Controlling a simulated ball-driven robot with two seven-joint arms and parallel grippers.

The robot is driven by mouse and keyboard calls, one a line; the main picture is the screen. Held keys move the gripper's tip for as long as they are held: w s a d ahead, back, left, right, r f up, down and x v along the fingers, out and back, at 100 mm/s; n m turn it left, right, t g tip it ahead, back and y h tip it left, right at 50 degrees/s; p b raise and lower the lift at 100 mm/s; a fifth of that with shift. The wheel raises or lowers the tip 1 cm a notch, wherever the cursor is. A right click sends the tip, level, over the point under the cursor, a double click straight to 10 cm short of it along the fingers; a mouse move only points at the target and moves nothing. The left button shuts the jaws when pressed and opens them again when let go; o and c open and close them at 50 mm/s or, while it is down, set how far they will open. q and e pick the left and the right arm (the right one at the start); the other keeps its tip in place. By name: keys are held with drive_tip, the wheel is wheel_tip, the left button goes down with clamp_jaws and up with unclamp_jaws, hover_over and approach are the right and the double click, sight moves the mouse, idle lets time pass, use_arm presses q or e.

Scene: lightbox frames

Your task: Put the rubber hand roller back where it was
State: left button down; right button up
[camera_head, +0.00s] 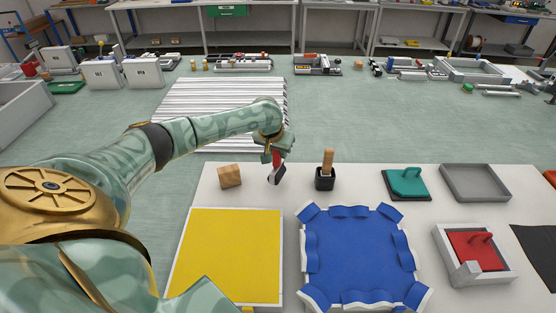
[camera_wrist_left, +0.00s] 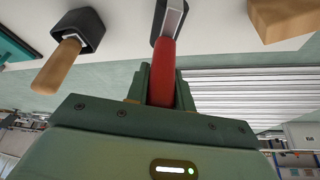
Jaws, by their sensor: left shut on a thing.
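My left gripper (camera_head: 274,146) is shut on the red handle of the rubber hand roller (camera_head: 276,175). The roller hangs below the jaws with its dark head down, at the far edge of the white table. I cannot tell whether its head touches the table. In the left wrist view the red handle (camera_wrist_left: 163,75) runs out from between the jaws (camera_wrist_left: 160,88) to the black and grey head. The upper end of the handle is hidden in the jaws. My right gripper is not in view.
A wooden block (camera_head: 229,177) sits left of the roller. A black holder (camera_head: 325,181) with a wooden handle stands right of it.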

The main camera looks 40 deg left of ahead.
sight(278, 159)
use_arm(q)
wheel_tip(278, 159, down, 3)
drive_tip(key=shift+b, duration=0.35)
drive_tip(key=c, duration=1.2)
unclamp_jaws()
drive_tip(key=shift+r, duration=0.1)
drive_tip(key=p+v, duration=0.4)
drive_tip(key=v, duration=0.8)
